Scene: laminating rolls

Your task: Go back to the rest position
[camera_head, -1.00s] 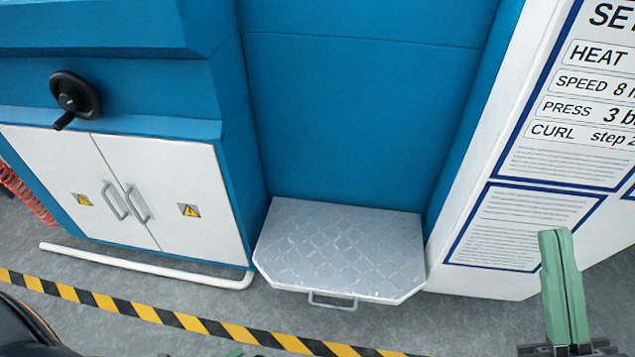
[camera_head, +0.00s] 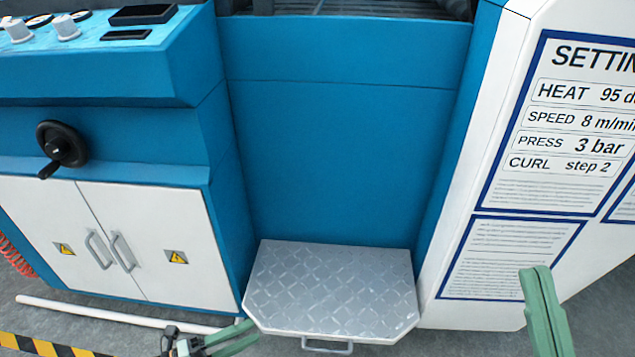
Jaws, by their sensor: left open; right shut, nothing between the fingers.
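My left gripper (camera_head: 250,333) is at the bottom edge, in front of the left side of the step. Its green fingers point right and are a little apart, with nothing seen between them. My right gripper (camera_head: 537,272) is at the lower right, in front of the white panel. Its green fingers point up, pressed together and empty. The rest of both arms is mostly out of view.
A blue machine (camera_head: 335,150) fills the middle. A grey tread-plate step (camera_head: 330,290) with a handle juts out at its foot. A black handwheel (camera_head: 62,145) and white cabinet doors (camera_head: 120,240) are at left. A settings board (camera_head: 560,130) is at right. Floor shows lower left.

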